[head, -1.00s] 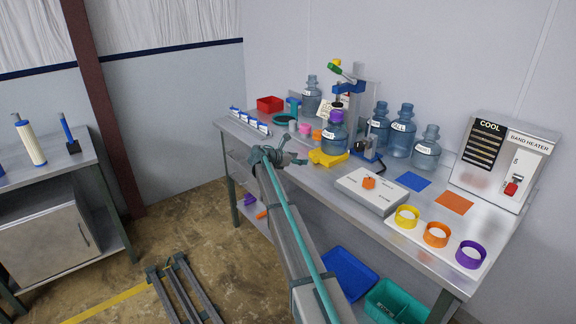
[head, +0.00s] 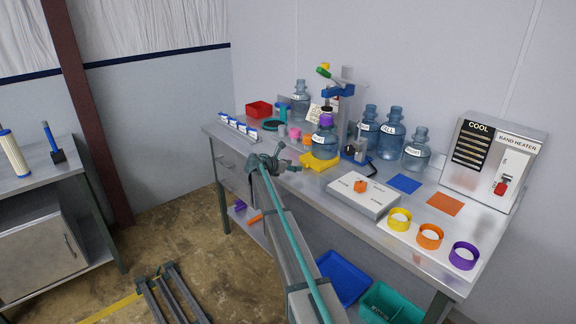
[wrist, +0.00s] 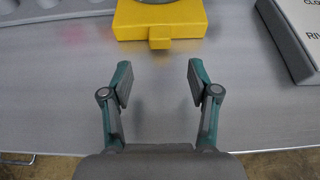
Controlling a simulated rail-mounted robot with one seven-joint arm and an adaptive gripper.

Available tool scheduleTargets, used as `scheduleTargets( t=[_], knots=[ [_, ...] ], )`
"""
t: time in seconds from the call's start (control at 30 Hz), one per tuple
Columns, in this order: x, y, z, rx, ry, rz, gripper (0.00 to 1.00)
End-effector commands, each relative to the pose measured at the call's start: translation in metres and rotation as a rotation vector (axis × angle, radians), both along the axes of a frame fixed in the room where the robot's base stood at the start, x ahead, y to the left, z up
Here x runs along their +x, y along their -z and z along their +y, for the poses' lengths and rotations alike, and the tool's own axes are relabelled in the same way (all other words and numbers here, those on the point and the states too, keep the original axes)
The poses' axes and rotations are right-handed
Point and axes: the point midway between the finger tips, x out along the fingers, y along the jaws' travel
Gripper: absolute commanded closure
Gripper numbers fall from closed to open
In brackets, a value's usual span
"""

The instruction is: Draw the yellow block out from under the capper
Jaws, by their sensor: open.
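The yellow block (head: 318,161) lies on the bench under the capper (head: 340,90), a stand with a blue arm. A blue jug (head: 325,143) with a purple cap stands on the block. In the wrist view the yellow block (wrist: 190,22) shows at the top, its small tab (wrist: 159,43) pointing toward me. My gripper (wrist: 160,82) is open and empty. Its fingers lie to either side of the tab's line, short of the block and apart from it. In the head view my gripper (head: 277,163) is left of the block and partly hidden by my arm.
A white-topped grey box (head: 350,198) with an orange piece stands right of the block; its edge (wrist: 290,45) shows at right in the wrist view. Several jugs (head: 391,140) stand behind. A grey holder (wrist: 60,12) is at upper left. The bench in front of the block is clear.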

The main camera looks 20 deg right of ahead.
Motion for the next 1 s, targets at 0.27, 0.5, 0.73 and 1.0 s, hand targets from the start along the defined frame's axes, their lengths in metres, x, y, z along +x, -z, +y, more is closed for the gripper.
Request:
scheduleTargets(
  t=[0.27,0.5,0.73,1.0],
  knots=[
    [0.016,0.016,-0.039,0.001,0.002,0.001,0.4],
    [0.022,0.024,-0.056,0.0,0.001,-0.001,0.4],
    [0.023,0.026,-0.059,0.0,0.0,-0.001,0.4],
    [0.023,0.026,-0.059,0.0,0.0,-0.001,0.6]
  ],
)
